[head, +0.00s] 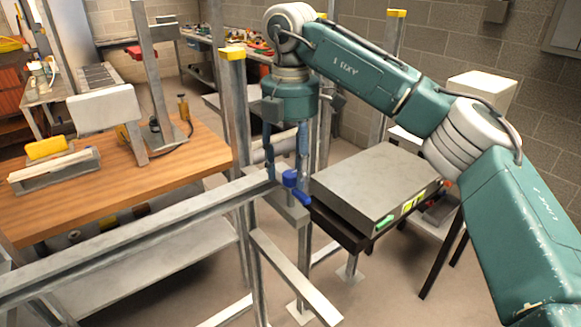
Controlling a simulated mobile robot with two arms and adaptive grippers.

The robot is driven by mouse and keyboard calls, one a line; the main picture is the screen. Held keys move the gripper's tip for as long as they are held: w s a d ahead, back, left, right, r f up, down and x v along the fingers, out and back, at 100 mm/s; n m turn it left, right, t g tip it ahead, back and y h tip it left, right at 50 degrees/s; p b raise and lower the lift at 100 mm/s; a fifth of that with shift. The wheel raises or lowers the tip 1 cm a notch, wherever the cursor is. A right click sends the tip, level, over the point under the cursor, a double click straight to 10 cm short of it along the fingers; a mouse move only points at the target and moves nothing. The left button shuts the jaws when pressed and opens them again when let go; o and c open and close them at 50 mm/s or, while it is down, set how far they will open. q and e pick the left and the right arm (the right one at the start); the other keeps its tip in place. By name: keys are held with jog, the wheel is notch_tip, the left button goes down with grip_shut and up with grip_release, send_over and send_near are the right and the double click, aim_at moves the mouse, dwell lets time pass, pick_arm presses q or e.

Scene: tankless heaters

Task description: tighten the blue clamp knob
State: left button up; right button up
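The blue clamp knob (290,179) sits near the middle of the head view, with a blue bar-shaped part sloping down to its right. It is by a grey metal block at the end of a horizontal steel rail (140,235). My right gripper (286,172) points straight down over the knob from the teal arm. Its two fingers are spread apart, one on each side of the knob. I cannot tell whether either fingertip touches it. My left gripper is not in view.
Upright steel posts (238,120) with yellow caps stand close to the gripper. A grey flat-topped unit (372,180) is on a dark stand to the right. A wooden workbench (120,190) with tools is at left. Some bare floor shows at the lower right.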

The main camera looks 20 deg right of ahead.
aim_at(291, 173)
notch_tip(291, 173, up, 12)
dwell(0.6)
dwell(0.4)
